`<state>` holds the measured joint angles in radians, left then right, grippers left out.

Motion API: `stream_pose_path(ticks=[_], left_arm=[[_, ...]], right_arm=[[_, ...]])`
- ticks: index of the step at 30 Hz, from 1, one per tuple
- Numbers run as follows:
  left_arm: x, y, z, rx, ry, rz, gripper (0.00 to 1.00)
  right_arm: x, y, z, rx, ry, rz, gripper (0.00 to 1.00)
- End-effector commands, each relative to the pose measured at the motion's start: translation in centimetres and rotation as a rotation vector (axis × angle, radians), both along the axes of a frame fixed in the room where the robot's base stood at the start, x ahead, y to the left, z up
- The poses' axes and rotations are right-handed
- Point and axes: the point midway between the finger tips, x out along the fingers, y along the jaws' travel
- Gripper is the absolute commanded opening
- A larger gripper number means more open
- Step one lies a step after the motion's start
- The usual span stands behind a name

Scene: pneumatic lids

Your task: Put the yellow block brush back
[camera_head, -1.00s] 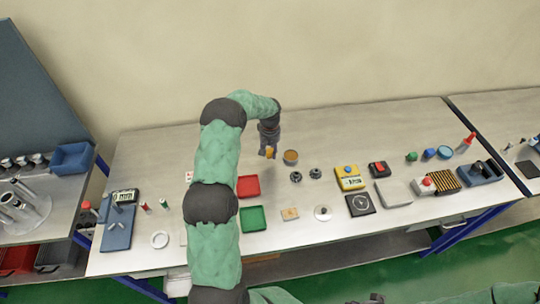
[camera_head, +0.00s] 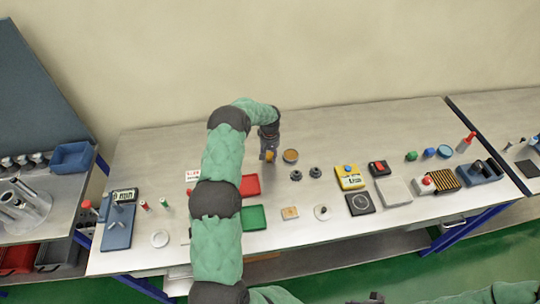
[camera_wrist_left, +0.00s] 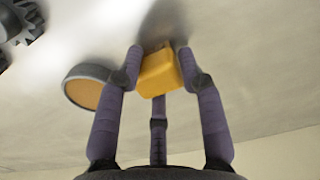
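My left gripper (camera_head: 268,151) points down at the back of the steel table. In the left wrist view its fingers (camera_wrist_left: 160,60) sit against both sides of the yellow block brush (camera_wrist_left: 160,74), and it is shut on it. The brush also shows as a small yellow patch in the head view (camera_head: 269,156). Its far end is hidden, and I cannot tell whether it touches the table. A round dark-rimmed dish with an orange inside (camera_head: 290,156) stands just right of the gripper, close beside the brush in the wrist view (camera_wrist_left: 86,92).
A red tray (camera_head: 250,185) and a green tray (camera_head: 253,217) lie in front, partly behind my arm. A yellow device (camera_head: 350,178) stands farther right. The table behind the dish is bare.

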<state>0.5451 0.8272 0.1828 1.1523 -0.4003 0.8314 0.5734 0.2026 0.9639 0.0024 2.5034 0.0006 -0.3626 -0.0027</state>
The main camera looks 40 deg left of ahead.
Motion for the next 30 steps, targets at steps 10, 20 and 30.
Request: stream_pose_path(ticks=[10,20,30], left_arm=[[0.0,0.0,0.0,0.000,0.000,0.000,0.60],[0.1,0.0,3.0,0.002,-0.004,0.000,0.60],[0.0,0.0,9.6,0.002,-0.003,-0.001,0.60]], right_arm=[[0.0,0.0,0.1,0.000,0.000,0.000,0.40],[0.0,0.0,0.2,0.000,0.000,0.000,0.40],[0.0,0.0,0.0,0.000,0.000,0.000,0.40]])
